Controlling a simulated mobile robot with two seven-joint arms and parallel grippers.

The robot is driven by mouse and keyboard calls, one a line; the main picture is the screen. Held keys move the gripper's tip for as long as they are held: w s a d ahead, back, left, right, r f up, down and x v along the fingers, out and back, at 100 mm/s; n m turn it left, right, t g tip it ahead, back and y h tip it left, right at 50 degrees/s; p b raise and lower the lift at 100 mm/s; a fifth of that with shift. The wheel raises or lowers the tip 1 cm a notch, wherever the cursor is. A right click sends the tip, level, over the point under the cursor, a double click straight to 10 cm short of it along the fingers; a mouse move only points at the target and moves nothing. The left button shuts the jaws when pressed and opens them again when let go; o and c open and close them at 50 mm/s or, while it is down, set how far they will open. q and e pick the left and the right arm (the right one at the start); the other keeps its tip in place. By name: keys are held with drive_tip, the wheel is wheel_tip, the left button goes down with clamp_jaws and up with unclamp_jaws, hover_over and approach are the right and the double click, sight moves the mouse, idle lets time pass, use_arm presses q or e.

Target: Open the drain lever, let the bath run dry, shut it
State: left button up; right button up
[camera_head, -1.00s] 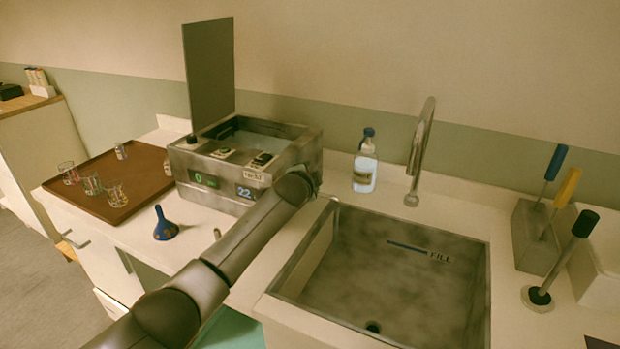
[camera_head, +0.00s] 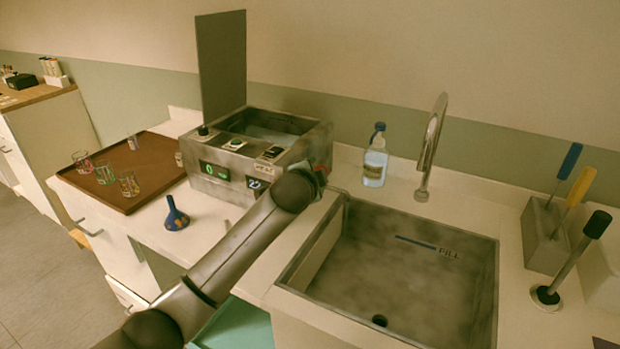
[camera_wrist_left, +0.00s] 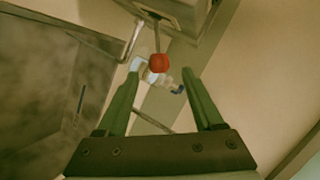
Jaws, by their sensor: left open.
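The bath (camera_head: 225,172) is a metal box with its dark lid raised, a lit front panel and a pale liquid-like surface inside. The drain lever (camera_wrist_left: 157,38) is a thin rod with a red ball knob (camera_wrist_left: 159,63), coming from the bath's side in the left wrist view. A bit of red (camera_head: 321,171) also shows beside the bath in the head view, partly behind my wrist. My left gripper (camera_wrist_left: 162,72) is open and empty, with the knob ahead, between the fingertips in the picture; contact cannot be told. My right gripper is not in view.
A metal sink (camera_head: 410,275) with a tap (camera_head: 432,145) lies right of the bath. A blue-capped bottle (camera_head: 375,160) stands behind the sink. A blue funnel (camera_head: 175,217) and a brown tray (camera_head: 110,190) with several glasses are left. Handled tools stand at the right.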

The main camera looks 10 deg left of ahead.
use_arm(q)
drive_tip(key=shift+v, duration=2.8)
drive_tip(key=shift+s+f, duration=0.1)
